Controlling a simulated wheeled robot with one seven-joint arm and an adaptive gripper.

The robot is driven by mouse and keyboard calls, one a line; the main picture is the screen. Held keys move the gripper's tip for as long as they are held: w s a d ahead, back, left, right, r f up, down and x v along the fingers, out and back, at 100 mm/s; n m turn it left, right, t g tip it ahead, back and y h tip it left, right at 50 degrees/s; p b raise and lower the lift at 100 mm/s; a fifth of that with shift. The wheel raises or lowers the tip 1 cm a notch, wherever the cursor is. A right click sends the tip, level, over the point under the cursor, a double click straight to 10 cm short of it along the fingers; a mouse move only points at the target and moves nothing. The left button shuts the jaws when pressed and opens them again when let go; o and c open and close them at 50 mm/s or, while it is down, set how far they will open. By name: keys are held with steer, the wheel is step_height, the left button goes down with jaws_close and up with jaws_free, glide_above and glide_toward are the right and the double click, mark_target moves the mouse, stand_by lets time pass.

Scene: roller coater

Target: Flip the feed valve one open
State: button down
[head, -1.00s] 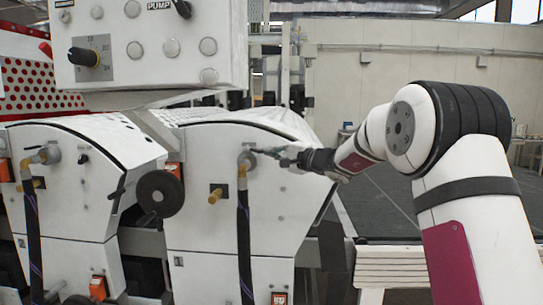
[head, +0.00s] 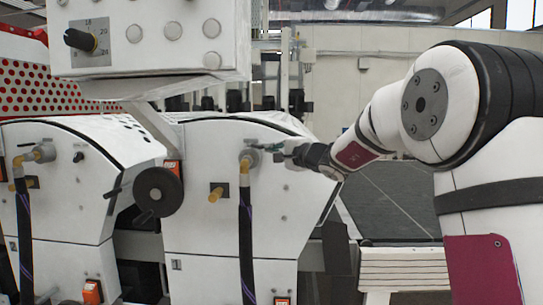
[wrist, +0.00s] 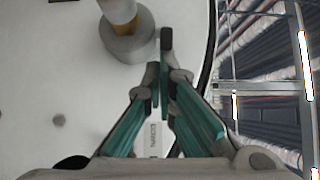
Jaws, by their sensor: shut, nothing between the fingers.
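Feed valve one appears to be the grey round fitting (head: 248,157) with a brass elbow on the white front marked 1. A dark hose hangs from it. The fitting also shows at the top of the wrist view (wrist: 128,38). My gripper (head: 268,149) is just right of the fitting, pointing left at it. In the wrist view its green fingers (wrist: 163,78) are closed together, with no object seen held. A dark-tipped upright piece (wrist: 166,40) shows at the fingertips; I cannot tell whether it is a finger or the valve's lever. Contact with the valve is unclear.
A similar valve (head: 44,153) with a hose is on the left unit. A black handwheel (head: 158,192) stands between the units. A control box (head: 150,38) hangs above. A brass stub (head: 216,194) sticks out below the fitting.

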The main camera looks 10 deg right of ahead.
mark_target(257, 146)
steer(key=shift+m+t+h, duration=0.3)
steer(key=shift+m+h, duration=0.2)
steer(key=shift+h, duration=0.2)
steer(key=a+b, duration=0.1)
steer(key=b, duration=0.2)
steer(key=s+a+b, duration=0.1)
steer(key=b, duration=0.3)
steer(key=a+b, duration=0.2)
steer(key=b, duration=0.2)
steer(key=shift+s, duration=0.3)
steer(key=shift+a, duration=0.2)
